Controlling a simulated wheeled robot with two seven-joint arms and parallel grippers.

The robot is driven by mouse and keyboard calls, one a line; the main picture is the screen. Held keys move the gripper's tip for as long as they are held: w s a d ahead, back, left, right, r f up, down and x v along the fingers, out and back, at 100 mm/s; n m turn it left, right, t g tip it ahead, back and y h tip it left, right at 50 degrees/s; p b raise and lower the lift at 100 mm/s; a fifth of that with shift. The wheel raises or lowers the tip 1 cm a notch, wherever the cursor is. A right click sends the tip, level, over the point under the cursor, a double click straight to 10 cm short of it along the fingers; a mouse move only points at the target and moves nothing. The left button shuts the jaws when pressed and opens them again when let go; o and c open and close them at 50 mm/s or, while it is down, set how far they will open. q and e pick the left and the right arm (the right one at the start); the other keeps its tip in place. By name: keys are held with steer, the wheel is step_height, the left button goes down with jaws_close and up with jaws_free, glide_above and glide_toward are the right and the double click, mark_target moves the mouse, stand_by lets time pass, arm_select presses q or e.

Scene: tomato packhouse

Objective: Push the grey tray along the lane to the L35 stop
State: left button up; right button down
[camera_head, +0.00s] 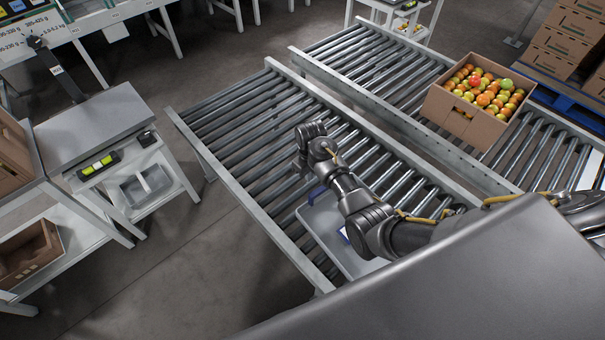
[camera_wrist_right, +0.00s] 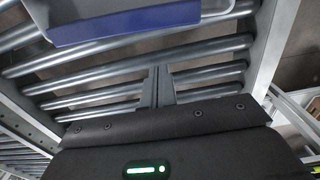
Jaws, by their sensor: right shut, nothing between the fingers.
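The grey tray (camera_head: 321,222) lies on the near roller lane (camera_head: 255,130), partly hidden under my right arm. Blue patches show on its far end and near its middle. In the right wrist view the tray (camera_wrist_right: 70,9) shows at the top, with a blue panel (camera_wrist_right: 130,24) on its end. My right gripper (camera_head: 302,168) is over the rollers just beyond the tray's far end. Its fingers (camera_wrist_right: 157,75) are shut and empty, with a visible gap to the tray. My left gripper is not in view. I cannot make out an L35 stop.
A cardboard box of tomatoes (camera_head: 444,105) stands on the parallel far lane. Metal side rails (camera_head: 250,205) edge the near lane. A grey-topped bench (camera_head: 95,125) stands at left. The rollers beyond my right gripper are bare.

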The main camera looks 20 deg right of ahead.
mark_target(316, 191)
steer(key=f, duration=0.4)
steer(key=f+b, duration=0.1)
steer(key=shift+a+f, duration=0.25)
steer(key=shift+f, duration=0.15)
steer(key=s+p, duration=0.1)
steer(key=s+d+p, duration=0.1)
steer(key=s, duration=0.1)
steer(key=shift+d+r, duration=0.1)
steer(key=shift+r, duration=0.05)
steer(key=shift+s+d, duration=0.1)
steer(key=shift+s, duration=0.25)
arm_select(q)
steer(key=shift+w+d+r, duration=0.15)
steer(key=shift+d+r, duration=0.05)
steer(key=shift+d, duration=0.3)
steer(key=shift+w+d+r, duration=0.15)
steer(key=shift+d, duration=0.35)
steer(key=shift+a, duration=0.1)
